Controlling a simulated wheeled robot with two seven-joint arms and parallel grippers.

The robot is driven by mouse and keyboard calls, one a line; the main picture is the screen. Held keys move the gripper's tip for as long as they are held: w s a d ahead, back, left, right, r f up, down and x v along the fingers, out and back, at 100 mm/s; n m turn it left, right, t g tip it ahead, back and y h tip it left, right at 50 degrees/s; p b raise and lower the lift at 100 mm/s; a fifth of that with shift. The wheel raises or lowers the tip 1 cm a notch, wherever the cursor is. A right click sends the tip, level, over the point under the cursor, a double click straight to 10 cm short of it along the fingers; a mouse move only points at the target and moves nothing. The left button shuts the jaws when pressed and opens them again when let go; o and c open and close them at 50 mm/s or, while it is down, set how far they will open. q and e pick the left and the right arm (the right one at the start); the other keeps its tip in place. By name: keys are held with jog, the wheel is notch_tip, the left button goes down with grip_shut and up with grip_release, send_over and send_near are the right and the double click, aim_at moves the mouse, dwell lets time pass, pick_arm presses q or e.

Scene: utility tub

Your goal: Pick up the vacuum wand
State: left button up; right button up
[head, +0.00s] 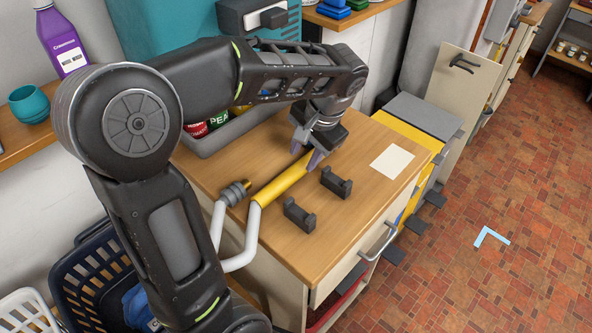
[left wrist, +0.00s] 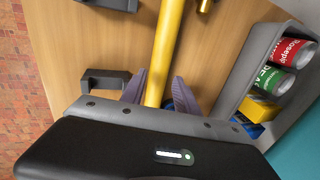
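The vacuum wand (head: 281,184) is a yellow tube joined to a bent white hose at its lower left end. It lies along the wooden worktop in the head view. In the left wrist view the yellow tube (left wrist: 168,38) runs down between my fingers. My left gripper (head: 308,153) is at the tube's upper right end. I cannot tell whether the tube is clear of the worktop. My right gripper is out of view.
Two dark brackets (head: 299,215) (head: 336,182) stand right of the wand on the wooden worktop (head: 225,170). A white card (head: 392,161) lies farther right. A grey bin (head: 212,143) with cans and boxes borders the back left. A dark basket (head: 75,275) stands below, left of the hose.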

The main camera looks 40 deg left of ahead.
aim_at(299, 167)
pick_arm(q)
jog(key=p+x, duration=0.1)
jog(key=x, duration=0.4)
jog(key=shift+s+f, duration=0.1)
jog(key=shift+c, duration=0.5)
grip_shut()
dwell(0.3)
